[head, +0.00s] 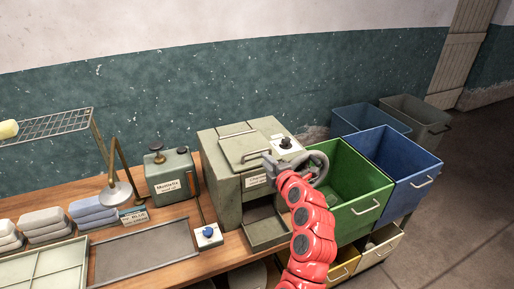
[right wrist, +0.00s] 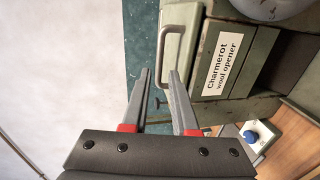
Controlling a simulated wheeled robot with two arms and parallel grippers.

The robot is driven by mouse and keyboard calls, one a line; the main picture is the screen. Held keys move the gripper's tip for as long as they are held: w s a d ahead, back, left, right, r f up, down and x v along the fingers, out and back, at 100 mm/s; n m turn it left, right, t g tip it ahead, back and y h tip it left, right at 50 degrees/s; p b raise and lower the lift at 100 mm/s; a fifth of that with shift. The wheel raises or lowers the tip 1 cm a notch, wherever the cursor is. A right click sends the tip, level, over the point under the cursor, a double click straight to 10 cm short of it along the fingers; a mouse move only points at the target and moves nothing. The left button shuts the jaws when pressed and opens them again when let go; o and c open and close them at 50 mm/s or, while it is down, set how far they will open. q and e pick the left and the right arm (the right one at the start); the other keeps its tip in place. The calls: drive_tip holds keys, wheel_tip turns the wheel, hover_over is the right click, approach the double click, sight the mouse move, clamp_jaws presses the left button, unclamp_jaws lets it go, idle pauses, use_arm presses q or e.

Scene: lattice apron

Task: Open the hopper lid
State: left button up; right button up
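The wool opener (head: 228,190) is a grey-green metal machine on the bench. Its hopper lid (head: 240,147) lies flat and shut on top. A pale bar handle (head: 256,155) runs along the lid's front edge; it also shows in the right wrist view as a bent bar handle (right wrist: 162,58). My right gripper (head: 268,160) is at the right end of this handle. In the right wrist view, the right gripper (right wrist: 158,75) is open, with its two fingers apart and the handle just beyond their tips. Contact cannot be told. My left gripper is in neither view.
A handwheel (head: 319,168) and a black knob (head: 285,142) are at the machine's right side. A green bin (head: 350,182) and blue bin (head: 405,165) stand to the right. A box with a blue button (head: 208,235), a lamp (head: 117,193) and a grey tray (head: 140,255) are to the left.

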sight(257, 152)
drive_tip(key=p+x, duration=0.1)
drive_tip(key=x, duration=0.3)
drive_tip(key=p+x, duration=0.1)
drive_tip(key=x, duration=0.1)
drive_tip(key=shift+r+p, duration=0.3)
drive_tip(key=shift+p, duration=0.05)
drive_tip(key=shift+w+a+f, duration=0.2)
drive_tip(key=shift+w, duration=0.1)
drive_tip(key=shift+w+a+f+p, duration=0.1)
drive_tip(key=shift+w+f+p, duration=0.1)
drive_tip(key=shift+w+p, duration=0.35)
drive_tip(key=shift+w, duration=0.1)
clamp_jaws()
drive_tip(key=shift+f, duration=0.1)
idle(0.4)
